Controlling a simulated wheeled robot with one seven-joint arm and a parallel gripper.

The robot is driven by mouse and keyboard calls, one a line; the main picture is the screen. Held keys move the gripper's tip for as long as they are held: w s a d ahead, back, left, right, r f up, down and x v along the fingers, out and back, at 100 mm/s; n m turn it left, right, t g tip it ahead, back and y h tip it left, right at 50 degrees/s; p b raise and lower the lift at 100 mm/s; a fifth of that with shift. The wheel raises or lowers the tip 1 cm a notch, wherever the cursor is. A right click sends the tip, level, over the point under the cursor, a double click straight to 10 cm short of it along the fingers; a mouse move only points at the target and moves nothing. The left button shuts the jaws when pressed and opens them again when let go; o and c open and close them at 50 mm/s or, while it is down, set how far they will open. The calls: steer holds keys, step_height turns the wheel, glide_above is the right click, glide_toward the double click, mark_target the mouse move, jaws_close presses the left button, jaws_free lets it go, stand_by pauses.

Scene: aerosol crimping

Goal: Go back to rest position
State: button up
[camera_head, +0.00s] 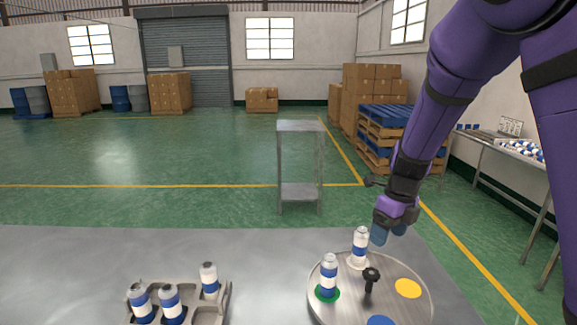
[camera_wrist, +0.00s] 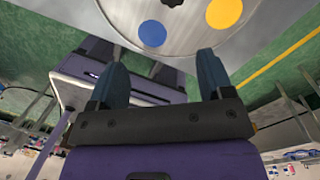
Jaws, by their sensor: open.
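My gripper (camera_head: 389,232) is above the back right part of the round metal turntable (camera_head: 415,300), close beside a white and blue aerosol can (camera_head: 360,247). In the wrist view my gripper (camera_wrist: 162,80) shows two blue fingers spread apart with nothing between them. A second can (camera_head: 328,276) stands upright on the turntable's green spot. The yellow spot (camera_head: 408,288) and the blue spot (camera_head: 381,321) are bare. The turntable (camera_wrist: 180,38) also shows in the wrist view.
A grey tray (camera_head: 226,300) at the front left holds several white and blue cans. A small metal stand (camera_head: 300,126) stands beyond the table (camera_head: 150,245). Stacked boxes and pallets (camera_head: 385,130) are behind my arm. A side table (camera_head: 500,143) is at the right.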

steer(key=s+d+r+n+t, duration=0.2)
steer(key=s+r+n, duration=0.7)
steer(key=s+n, duration=0.4)
steer(key=s+d+r+n+t+h, duration=0.1)
steer(key=s+d+r+n+t, duration=0.2)
steer(key=s+r+n, duration=0.6)
steer(key=shift+s+d+r+n, duration=0.35)
steer(key=shift+s+n, duration=1.7)
steer(key=shift+n, duration=1.55)
